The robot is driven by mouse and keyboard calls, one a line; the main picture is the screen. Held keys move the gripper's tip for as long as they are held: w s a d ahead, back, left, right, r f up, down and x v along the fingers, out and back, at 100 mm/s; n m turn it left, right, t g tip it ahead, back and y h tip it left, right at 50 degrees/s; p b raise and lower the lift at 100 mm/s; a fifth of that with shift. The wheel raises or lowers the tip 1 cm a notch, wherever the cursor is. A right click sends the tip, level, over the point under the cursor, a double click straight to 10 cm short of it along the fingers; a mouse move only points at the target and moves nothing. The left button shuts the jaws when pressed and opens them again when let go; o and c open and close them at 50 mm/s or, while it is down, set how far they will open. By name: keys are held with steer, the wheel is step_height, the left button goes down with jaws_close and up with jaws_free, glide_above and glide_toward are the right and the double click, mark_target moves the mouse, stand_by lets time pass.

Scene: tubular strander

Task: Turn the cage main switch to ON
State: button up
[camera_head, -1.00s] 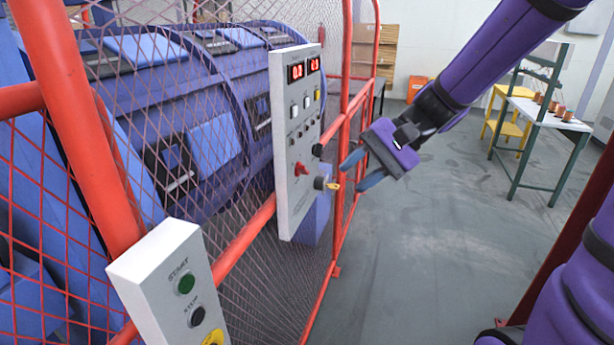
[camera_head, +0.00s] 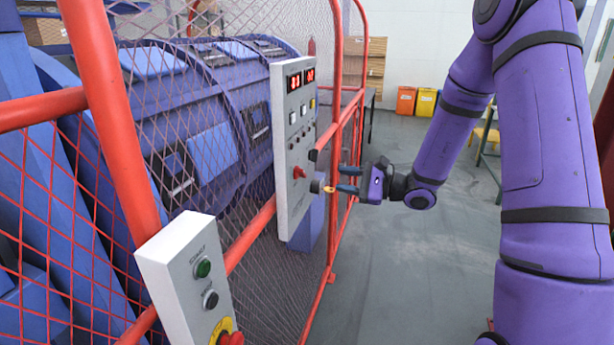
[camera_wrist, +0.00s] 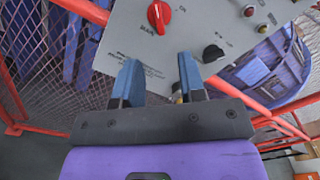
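The grey control panel (camera_head: 293,150) hangs on the red fence and has two red digital displays at its top. The red rotary switch (camera_head: 299,172) sits on its lower half. In the wrist view this red switch (camera_wrist: 159,15) shows at the top, with lettering that seems to read MAIN beside it. My gripper (camera_head: 348,180) is open and empty, to the right of the panel's face, apart from the red switch. In the wrist view, my two blue fingers (camera_wrist: 160,68) point up the picture, below the red switch.
A black knob with a yellow key (camera_head: 328,189) sticks out low on the panel, close to my fingers. A START/STOP box (camera_head: 185,270) stands nearer. The fence rail (camera_head: 248,235) runs alongside.

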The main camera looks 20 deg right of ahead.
mark_target(305, 174)
steer(key=x, duration=1)
jaws_close()
